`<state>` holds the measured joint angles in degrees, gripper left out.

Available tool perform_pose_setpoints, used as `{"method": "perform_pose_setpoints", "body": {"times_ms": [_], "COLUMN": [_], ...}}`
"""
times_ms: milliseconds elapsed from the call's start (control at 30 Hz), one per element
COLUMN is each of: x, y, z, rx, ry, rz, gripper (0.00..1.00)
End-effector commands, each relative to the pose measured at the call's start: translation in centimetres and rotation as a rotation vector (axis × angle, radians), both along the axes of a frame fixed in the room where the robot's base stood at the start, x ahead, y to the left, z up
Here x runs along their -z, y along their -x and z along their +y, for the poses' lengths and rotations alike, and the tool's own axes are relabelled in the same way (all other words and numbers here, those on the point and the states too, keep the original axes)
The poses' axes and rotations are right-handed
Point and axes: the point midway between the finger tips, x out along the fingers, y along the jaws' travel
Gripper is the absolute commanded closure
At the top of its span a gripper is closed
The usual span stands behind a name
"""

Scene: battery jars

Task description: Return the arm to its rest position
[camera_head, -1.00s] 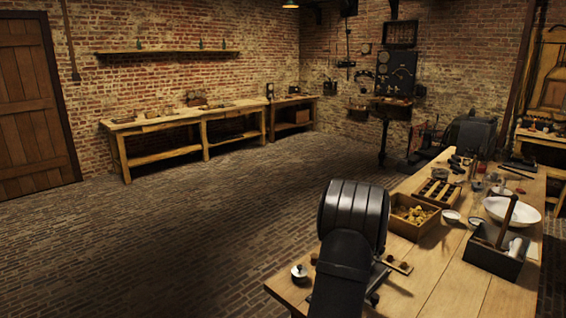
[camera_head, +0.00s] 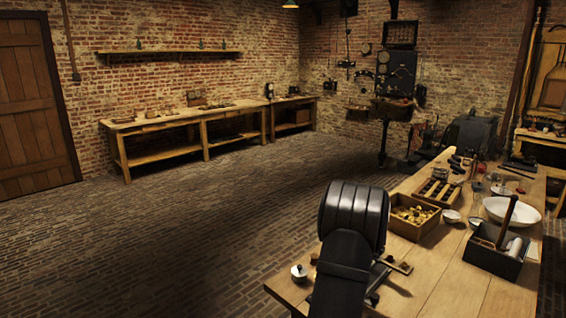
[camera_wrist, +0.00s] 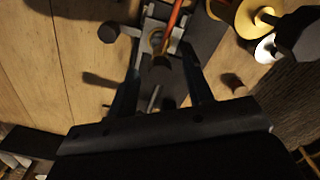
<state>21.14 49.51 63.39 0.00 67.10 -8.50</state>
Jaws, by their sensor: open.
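My dark arm (camera_head: 352,230) stands folded at the near end of the workbench in the head view. My gripper (camera_wrist: 161,72) shows in the wrist view with its two dark fingers spread apart, so it is open. A grey metal fixture (camera_wrist: 182,47) with an orange-red rod (camera_wrist: 174,18) lies beyond and between the fingers. I cannot tell from this view whether they touch it; nothing is visibly clamped. In the head view my arm hides most of the gripper and part of the bench below it.
The workbench (camera_head: 440,285) carries a wooden box of brass pieces (camera_head: 412,214), a slotted wooden rack (camera_head: 438,192), a white bowl (camera_head: 512,211) and a dark tray (camera_head: 490,262) with a hammer. A small lidded pot (camera_head: 299,273) stands left of my arm. The brick floor at left is clear.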

Motion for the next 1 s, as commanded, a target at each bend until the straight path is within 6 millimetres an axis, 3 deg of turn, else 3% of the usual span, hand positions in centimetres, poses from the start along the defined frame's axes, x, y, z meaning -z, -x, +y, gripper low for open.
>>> {"method": "perform_pose_setpoints", "body": {"times_ms": [600,1000], "x": [0.0,-0.01], "y": [0.0,0.0], "z": [-0.01,-0.01], "rx": [-0.496,-0.64], "ry": [0.0,0.0], "rz": [0.0,-0.001], "gripper": [0.53,0.53]}}
